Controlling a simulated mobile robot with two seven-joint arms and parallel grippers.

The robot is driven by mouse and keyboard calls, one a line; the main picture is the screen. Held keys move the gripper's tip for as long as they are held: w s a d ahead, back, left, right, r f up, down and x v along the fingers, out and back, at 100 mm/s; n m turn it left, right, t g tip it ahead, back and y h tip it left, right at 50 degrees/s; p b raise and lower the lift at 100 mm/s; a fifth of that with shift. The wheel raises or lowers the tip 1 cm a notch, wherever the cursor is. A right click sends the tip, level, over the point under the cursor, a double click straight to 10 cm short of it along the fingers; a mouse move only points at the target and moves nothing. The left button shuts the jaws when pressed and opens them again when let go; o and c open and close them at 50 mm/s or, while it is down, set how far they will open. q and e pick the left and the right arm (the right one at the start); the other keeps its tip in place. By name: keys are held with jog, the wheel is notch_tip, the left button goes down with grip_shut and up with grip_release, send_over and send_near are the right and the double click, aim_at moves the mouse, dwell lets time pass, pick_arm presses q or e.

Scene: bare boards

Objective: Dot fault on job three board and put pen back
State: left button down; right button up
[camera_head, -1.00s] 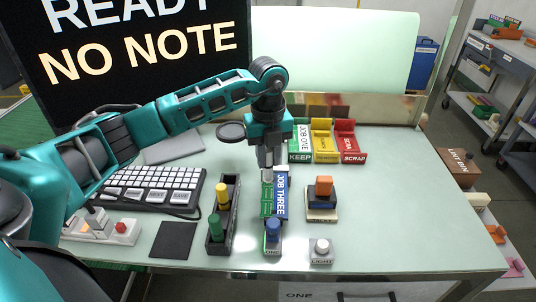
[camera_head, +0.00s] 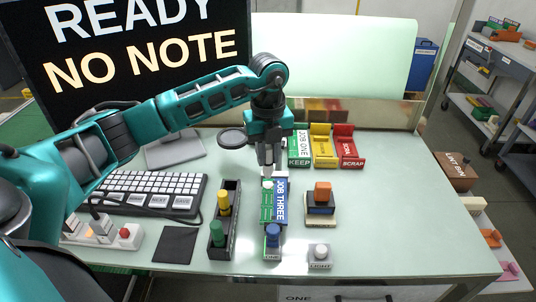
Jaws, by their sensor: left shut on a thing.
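The job three board (camera_head: 267,208) is a narrow green board with a blue label reading JOB THREE, lying at the station marked ONE, with a blue knob (camera_head: 273,236) at its near end. My left gripper (camera_head: 266,168) is above the board's far end, shut on what seems to be a pen; only a pale tip (camera_head: 267,184) shows below the fingers. I cannot tell whether the tip touches the board, and no fault mark can be made out. The black pen tray (camera_head: 232,205) to the left holds a yellow pen (camera_head: 223,202) and a green pen (camera_head: 216,233). My right gripper is out of view.
A screen (camera_head: 140,60) reads READY, NO NOTE. A keyboard (camera_head: 155,190) lies left of the tray. Green KEEP, yellow and red SCRAP (camera_head: 346,148) bins stand behind. An orange-topped block (camera_head: 321,198) and a LIGHT button (camera_head: 320,255) are right of the board. The table's right side is clear.

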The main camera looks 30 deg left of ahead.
pick_arm(q)
jog(key=shift+r, duration=2.05)
jog(key=shift+a, duration=0.1)
jog(key=shift+a+r, duration=0.25)
jog(key=shift+r, duration=0.1)
jog(key=s+a+r+m, duration=0.5)
jog(key=a+r+m, duration=0.2)
jog(key=r+m, duration=0.1)
jog(key=shift+m, duration=0.4)
jog(key=shift+a+f+b, duration=0.15)
jog(key=shift+f+b, duration=1.35)
jog(key=shift+f, duration=3.3)
jog(key=shift+a+f+b, duration=0.1)
jog(key=shift+f+b, duration=1.4)
jog(key=shift+f, duration=3.25)
